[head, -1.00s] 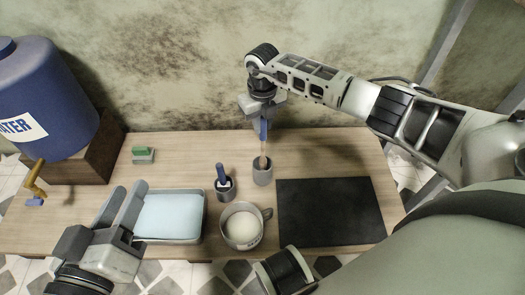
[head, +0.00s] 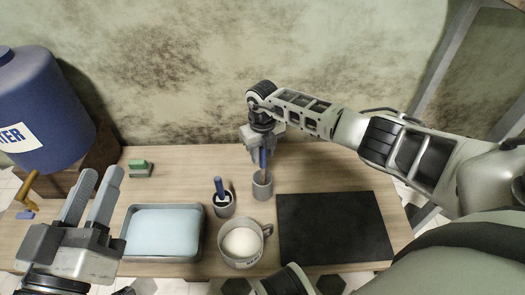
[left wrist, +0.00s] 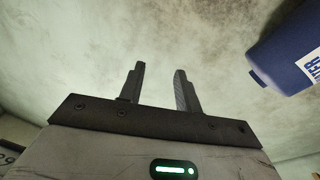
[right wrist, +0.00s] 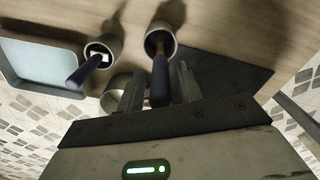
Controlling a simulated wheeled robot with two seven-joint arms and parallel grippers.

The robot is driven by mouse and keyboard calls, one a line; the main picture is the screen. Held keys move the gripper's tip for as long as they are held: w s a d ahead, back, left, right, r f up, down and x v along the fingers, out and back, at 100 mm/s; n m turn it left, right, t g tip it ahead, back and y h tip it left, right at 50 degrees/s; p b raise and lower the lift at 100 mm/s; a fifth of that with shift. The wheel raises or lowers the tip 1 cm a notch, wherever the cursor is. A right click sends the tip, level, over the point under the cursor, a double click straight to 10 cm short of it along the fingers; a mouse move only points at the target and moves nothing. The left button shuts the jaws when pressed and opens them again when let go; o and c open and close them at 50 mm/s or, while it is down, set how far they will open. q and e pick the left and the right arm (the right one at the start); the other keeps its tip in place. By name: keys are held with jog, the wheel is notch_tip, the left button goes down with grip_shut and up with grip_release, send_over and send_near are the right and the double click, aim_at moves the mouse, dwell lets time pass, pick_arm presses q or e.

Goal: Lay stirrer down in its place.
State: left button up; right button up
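The stirrer (head: 263,158), with a blue handle and a wooden shaft, stands in a grey cup (head: 262,189) at the middle of the table. My right gripper (head: 262,146) is above this cup. In the right wrist view the stirrer's blue handle (right wrist: 160,82) lies between the fingers of my right gripper (right wrist: 160,88). The fingers look apart, with a small gap beside the handle. The stirrer's lower end is hidden in the cup. My left gripper (head: 92,200) is open and empty at the left; its spread fingers (left wrist: 158,85) show in the left wrist view.
A second grey cup (head: 223,208) holds another blue-handled tool (head: 220,189). A mug (head: 243,246) with white contents stands in front. A tray (head: 163,258) holds a pale blue block. A black board (head: 335,228), a green sponge-like item (head: 138,164) and a water barrel (head: 45,115) are around.

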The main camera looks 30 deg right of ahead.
dwell(0.3)
notch_tip(320, 180, up, 6)
jog(key=p, duration=0.3)
jog(key=shift+w, duration=0.15)
pick_arm(q)
jog(key=f+g+p, duration=0.1)
jog(key=s+f+g+y+p, duration=0.1)
jog(key=f, duration=0.1)
jog(key=s+f+g+y+p, duration=0.1)
jog(key=p, duration=0.1)
jog(key=shift+a+f, duration=0.25)
jog(key=shift+a, duration=0.05)
pick_arm(e)
notch_tip(320, 180, up, 10)
